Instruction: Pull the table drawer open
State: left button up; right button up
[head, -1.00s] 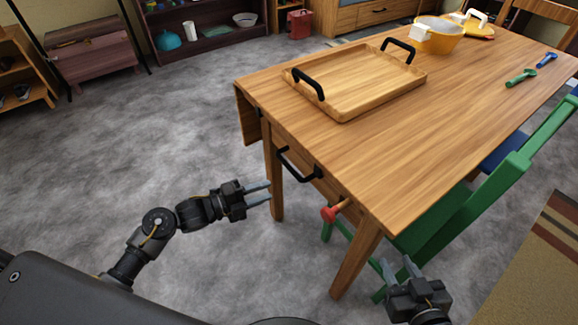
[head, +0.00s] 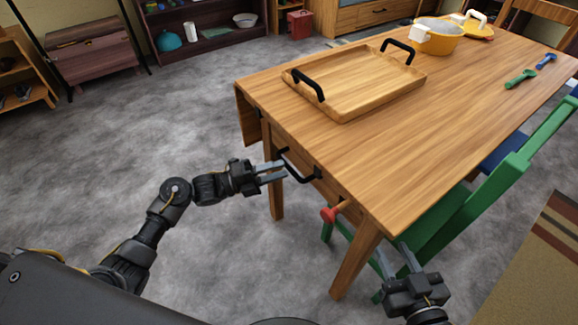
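The wooden table (head: 400,145) stands in the middle and right of the head view. Its drawer (head: 322,188) is in the near end under the top, with a black bar handle (head: 300,179) on its front; the drawer looks shut. My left gripper (head: 284,171) is open, its two grey fingers pointing right at the left part of the handle. The fingertips overlap the handle in the picture; I cannot tell whether they touch it. My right gripper (head: 400,258) is open and empty, low beside the table's near right leg.
A green chair (head: 470,205) stands at the table's right side. A wooden tray (head: 355,85), a yellow pot (head: 436,36) and utensils lie on top. The floor to the left is clear.

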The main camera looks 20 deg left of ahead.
aim_at(289, 166)
pick_arm(q)
jog(key=shift+x, duration=1.85)
grip_shut()
